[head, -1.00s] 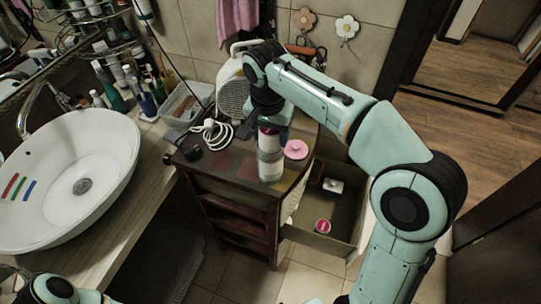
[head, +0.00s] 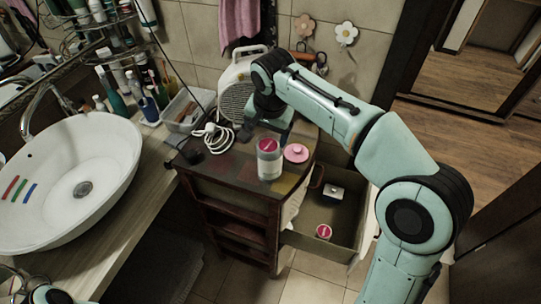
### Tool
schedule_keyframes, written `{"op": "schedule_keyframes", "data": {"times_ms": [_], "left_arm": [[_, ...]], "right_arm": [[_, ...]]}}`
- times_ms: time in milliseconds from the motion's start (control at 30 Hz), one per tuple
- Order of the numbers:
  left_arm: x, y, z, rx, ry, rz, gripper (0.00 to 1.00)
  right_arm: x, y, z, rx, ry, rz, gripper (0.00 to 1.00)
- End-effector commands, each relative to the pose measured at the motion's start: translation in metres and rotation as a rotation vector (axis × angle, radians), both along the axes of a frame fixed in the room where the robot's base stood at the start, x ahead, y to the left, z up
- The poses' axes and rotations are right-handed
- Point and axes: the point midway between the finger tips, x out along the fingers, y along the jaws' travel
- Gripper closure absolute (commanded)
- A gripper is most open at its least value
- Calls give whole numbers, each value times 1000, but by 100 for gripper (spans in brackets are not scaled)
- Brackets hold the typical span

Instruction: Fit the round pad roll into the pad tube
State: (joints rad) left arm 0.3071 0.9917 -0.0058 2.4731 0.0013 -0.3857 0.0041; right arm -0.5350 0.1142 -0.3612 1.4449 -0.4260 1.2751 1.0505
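The pad tube (head: 270,172), a clear upright cylinder, stands on the dark cabinet top. A pale round pad roll with a red printed end (head: 268,146) shows in the tube's mouth, upright and seemingly inside it; its exact depth is hard to tell. My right gripper (head: 266,132) is just behind and above the tube, its fingers spread apart and empty, clear of the roll. A pink knobbed lid (head: 296,153) lies right of the tube. Only a piece of my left arm shows at the bottom left; its gripper is out of view.
The open drawer (head: 335,212) holds a small red-topped round item (head: 323,232) and a small white box (head: 333,190). A white cable (head: 213,134) and a fan heater (head: 238,98) stand behind left. The basin (head: 75,180) is at the left.

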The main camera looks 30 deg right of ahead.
Motion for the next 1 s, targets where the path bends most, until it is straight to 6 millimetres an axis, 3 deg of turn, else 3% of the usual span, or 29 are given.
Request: {"op": "schedule_keyframes", "data": {"times_ms": [33,367,567,1000], "left_arm": [[-3,0,-5,0,3,0,0],[-3,0,-5,0,3,0,0],[0,0,0,0,0,0,0],[16,0,24,0,-18,0,0]], "right_arm": [[-29,3,-73,-38,180,27,14],[-29,3,-72,-40,180,27,14],[-30,5,-51,-39,177,29,14],[-37,16,40,-37,171,33,14]]}}
